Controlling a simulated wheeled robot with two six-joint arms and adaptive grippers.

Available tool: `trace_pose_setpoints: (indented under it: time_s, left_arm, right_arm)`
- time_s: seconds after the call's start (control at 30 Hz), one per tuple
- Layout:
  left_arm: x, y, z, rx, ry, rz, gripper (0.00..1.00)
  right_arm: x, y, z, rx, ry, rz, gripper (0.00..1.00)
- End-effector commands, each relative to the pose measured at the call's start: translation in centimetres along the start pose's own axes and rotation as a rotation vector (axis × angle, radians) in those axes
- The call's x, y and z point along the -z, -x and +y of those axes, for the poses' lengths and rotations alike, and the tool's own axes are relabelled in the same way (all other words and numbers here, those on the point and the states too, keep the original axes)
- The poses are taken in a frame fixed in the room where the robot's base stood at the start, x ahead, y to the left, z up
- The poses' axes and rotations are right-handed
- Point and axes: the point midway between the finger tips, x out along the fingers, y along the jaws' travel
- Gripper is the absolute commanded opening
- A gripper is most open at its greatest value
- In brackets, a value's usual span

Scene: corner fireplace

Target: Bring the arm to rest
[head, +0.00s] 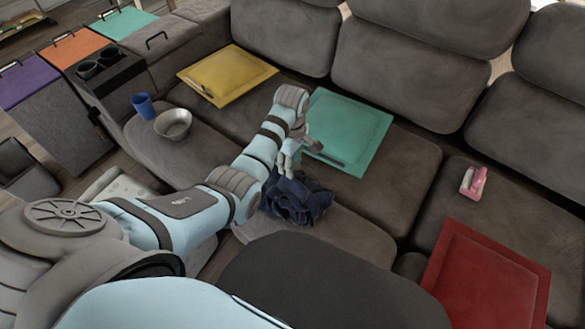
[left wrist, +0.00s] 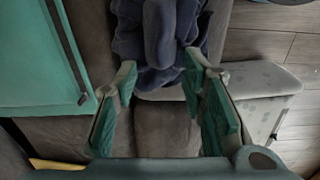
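My left arm reaches in from the left over the grey sofa. Its left gripper (head: 292,158) is above the seat, beside the teal board and just behind a crumpled dark blue cloth (head: 296,199). In the left wrist view the left gripper (left wrist: 160,72) has its green fingers spread wide, with nothing held between them. The dark blue cloth (left wrist: 160,35) lies at the top of that view, near the fingertips; whether they touch it I cannot tell. My right gripper is not in view.
A teal board (head: 355,125), yellow board (head: 222,82) and red board (head: 490,275) lie on the sofa. A blue cup (head: 142,105) and metal bowl (head: 173,124) stand at the left. A pink item (head: 474,183) lies at the right. Backrest cushions (head: 410,70) line the back.

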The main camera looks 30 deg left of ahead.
Motion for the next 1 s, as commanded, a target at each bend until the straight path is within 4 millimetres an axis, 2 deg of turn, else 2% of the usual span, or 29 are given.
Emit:
trace_pose_setpoints:
  time_s: [0.03, 0.2, 0.77, 0.87, 1.0]
  left_arm:
    - [0.0, 1.8, 0.0, -0.002, 0.0, 0.0, 0.38]
    - [0.0, 3.9, 0.0, 0.0, 0.0, 0.0, 0.38]
    - [0.0, 3.5, -0.4, -0.001, -0.017, 0.002, 0.38]
    - [0.0, 1.4, -2.6, -0.022, -0.144, 0.021, 0.38]
    - [-0.2, -2.1, -8.7, -0.074, -0.481, 0.083, 0.38]
  right_arm:
    - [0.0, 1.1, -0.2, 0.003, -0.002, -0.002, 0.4]
    - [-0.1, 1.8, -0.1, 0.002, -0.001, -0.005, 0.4]
    - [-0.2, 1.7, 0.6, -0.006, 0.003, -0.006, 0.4]
    - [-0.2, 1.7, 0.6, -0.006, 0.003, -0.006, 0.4]
    - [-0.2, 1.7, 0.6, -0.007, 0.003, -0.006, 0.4]
